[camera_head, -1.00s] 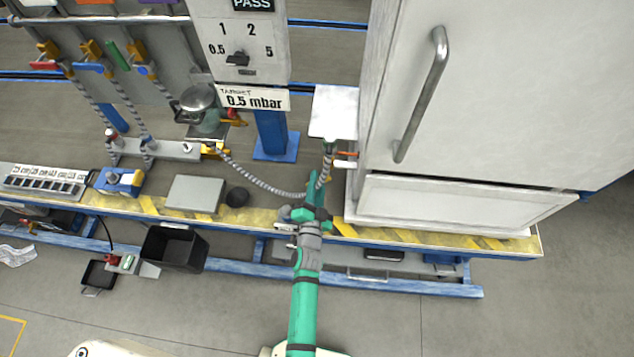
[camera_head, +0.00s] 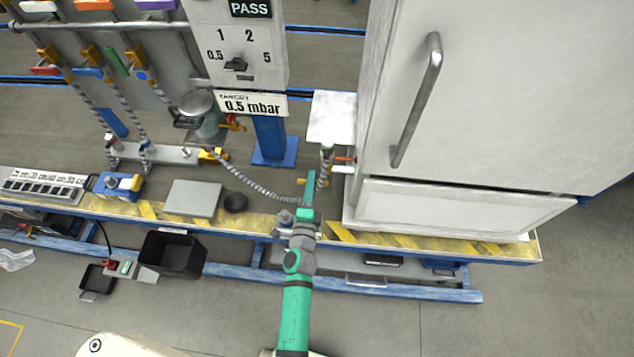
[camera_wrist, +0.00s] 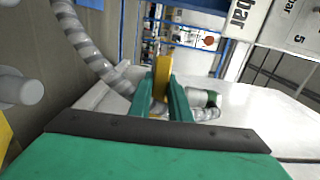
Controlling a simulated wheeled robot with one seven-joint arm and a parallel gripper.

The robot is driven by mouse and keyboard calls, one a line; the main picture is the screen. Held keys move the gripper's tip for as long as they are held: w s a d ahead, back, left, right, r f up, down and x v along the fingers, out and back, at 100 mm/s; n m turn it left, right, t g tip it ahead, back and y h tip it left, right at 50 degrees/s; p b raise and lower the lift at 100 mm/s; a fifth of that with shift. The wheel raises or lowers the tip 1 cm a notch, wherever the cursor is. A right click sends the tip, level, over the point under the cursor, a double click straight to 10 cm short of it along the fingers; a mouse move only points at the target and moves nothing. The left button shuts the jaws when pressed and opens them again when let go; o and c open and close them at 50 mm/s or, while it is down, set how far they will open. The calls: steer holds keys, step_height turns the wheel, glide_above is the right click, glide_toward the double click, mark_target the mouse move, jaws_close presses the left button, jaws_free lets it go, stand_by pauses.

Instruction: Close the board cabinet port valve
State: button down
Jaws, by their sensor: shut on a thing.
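The large white cabinet (camera_head: 480,100) stands at the right, with a grey bar handle on its front. At its left side a striped hose (camera_head: 262,184) runs up to a small fitting (camera_head: 326,152) below a white box. My gripper (camera_head: 310,178) is beside this hose end, at the cabinet's lower left. In the wrist view its green fingers (camera_wrist: 160,100) are shut on a yellow valve handle (camera_wrist: 162,75). Yellow also shows beside the fingers in the head view. The valve body is mostly hidden, so the handle's exact angle is hard to tell.
A red-orange lever (camera_head: 343,158) sits close to the cabinet's side. A test panel (camera_head: 237,45) reading PASS stands left of the cabinet.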

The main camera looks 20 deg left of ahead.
steer(key=shift+r, duration=0.1)
stand_by(0.5)
steer(key=c, duration=1.6)
jaws_free()
steer(key=shift+c, duration=0.2)
steer(key=s+d, duration=0.2)
steer(key=s, duration=0.8)
steer(key=shift+s, duration=0.3)
